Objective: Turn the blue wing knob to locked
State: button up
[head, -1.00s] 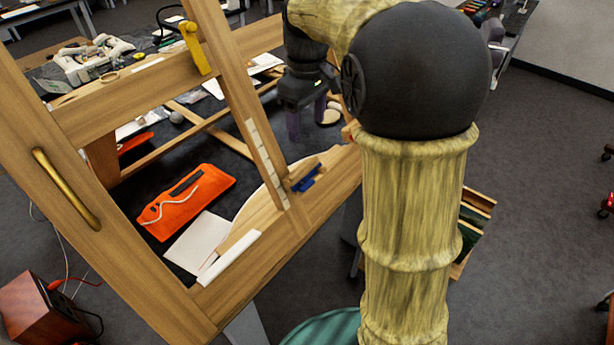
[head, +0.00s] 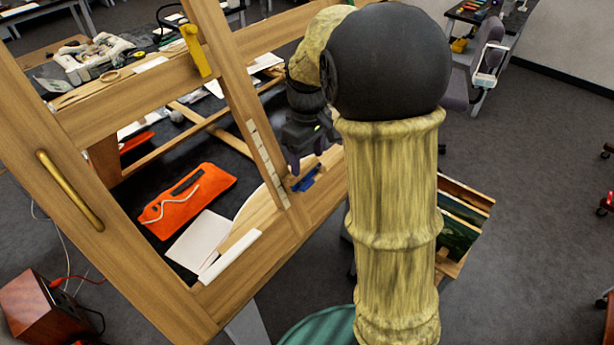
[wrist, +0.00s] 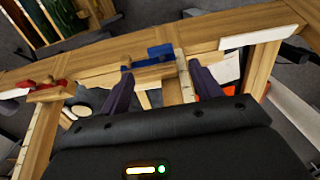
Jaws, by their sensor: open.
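The blue wing knob (head: 307,178) sits on the lower wooden rail of the frame, just right of the slanted upright. In the wrist view the blue knob (wrist: 160,51) shows beyond the fingers, beside a small wooden piece. My gripper (head: 296,160) is just above and behind the knob in the head view. In the wrist view my gripper (wrist: 162,86) has its two dark fingers apart, with nothing between them. The knob lies ahead of the gap, apparently apart from the fingers. I cannot read any locked marking.
A yellow latch (head: 195,50) is on the upper rail and a brass handle (head: 68,190) on the left post. A red knob (wrist: 47,84) is left on the rail. An orange pouch (head: 187,200) and white paper (head: 199,241) lie on the dark surface behind the frame.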

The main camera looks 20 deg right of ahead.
aim_at(307, 184)
notch_tip(307, 184, down, 8)
jog(key=shift+r+p, duration=0.1)
jog(key=shift+p, duration=0.45)
jog(key=shift+c, duration=0.4)
jog(key=c, duration=0.9)
